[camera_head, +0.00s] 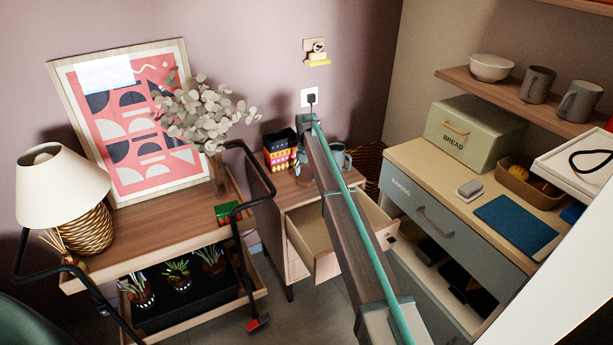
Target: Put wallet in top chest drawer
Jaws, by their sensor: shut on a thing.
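The wooden chest (262,182) stands against the back wall in the head view. Its top drawer (325,264) is pulled open, and the part of its inside that shows looks empty. My long brown and teal arm crosses in front of the chest and drawer and hides part of both. The arm's upper end is above the chest top. My gripper and its fingertips are hidden behind the arm. I cannot make out a wallet.
A trolley (130,240) with a lamp (60,190), vase and small green-red box (228,213) stands left of the chest. Colourful boxes (280,152) and a mug (341,159) sit on the chest. A counter (415,157) with a bread box (474,132) is at right.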

